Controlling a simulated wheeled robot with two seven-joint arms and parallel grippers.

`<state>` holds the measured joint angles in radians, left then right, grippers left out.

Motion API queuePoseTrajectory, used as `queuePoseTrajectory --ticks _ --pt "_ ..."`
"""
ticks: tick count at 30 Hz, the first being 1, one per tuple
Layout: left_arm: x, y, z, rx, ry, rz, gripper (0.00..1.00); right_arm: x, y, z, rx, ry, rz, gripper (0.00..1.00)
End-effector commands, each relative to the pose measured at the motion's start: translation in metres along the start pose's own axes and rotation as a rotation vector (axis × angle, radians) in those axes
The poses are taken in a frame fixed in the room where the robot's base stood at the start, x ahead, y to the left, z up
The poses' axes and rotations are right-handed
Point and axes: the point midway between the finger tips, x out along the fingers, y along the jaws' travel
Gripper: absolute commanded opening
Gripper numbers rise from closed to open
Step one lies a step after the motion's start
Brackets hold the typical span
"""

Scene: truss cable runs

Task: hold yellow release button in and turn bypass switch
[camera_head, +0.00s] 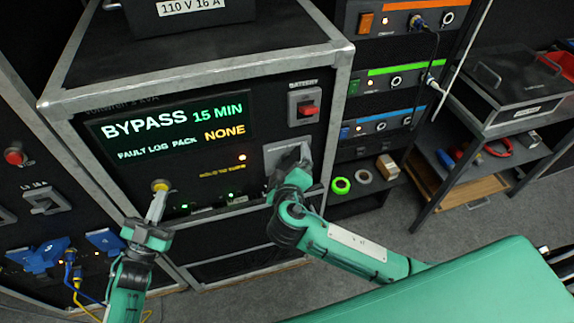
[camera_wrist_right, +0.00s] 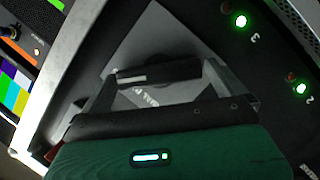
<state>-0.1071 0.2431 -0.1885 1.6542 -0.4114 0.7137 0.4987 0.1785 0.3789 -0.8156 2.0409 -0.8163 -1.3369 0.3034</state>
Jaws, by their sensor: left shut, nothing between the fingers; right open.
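The yellow release button (camera_head: 160,185) is on the black cabinet's front, below the lit display (camera_head: 172,132). My left gripper (camera_head: 157,200) is shut, with its fingertips at the button; I cannot tell how far in the button is. The bypass switch's grey plate (camera_head: 272,155) is to the right, partly hidden behind my right gripper (camera_head: 294,168). In the right wrist view, the switch's dark handle (camera_wrist_right: 158,73), with a white line, lies between the open fingers, one near each end. I cannot tell whether they touch it. The display reads "BYPASS 15 MIN" and "FAULT LOG PACK NONE".
A battery switch with a red lever (camera_head: 308,107) is above the bypass switch. Blue plugs (camera_head: 40,257) and cables hang at lower left. A rack with tape rolls (camera_head: 341,186) stands to the right, and a cart (camera_head: 512,100) stands beyond it.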

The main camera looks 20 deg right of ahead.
Motion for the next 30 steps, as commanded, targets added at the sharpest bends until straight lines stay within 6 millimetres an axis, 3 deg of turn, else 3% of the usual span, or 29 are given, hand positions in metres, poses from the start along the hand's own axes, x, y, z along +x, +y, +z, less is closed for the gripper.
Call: queuePoseTrajectory --ticks 3,9,20,30 --pt "0.0 -0.0002 0.0001 0.0 0.0 -0.001 0.0 -0.0002 0.0 0.0 0.0 0.0 0.0 0.98" --pt "0.0 -0.0002 0.0001 0.0 0.0 -0.001 0.0 -0.0004 0.0 0.0 0.0 0.0 0.0 0.59" --pt "0.0 -0.0002 0.0001 0.0 0.0 0.0 0.0 -0.0006 -0.0011 -0.0001 -0.045 0.0 0.018 0.59" --pt "0.0 -0.0002 0.0001 0.0 0.0 0.0 0.0 -0.0001 -0.0041 0.001 -0.266 -0.002 0.11 0.59"
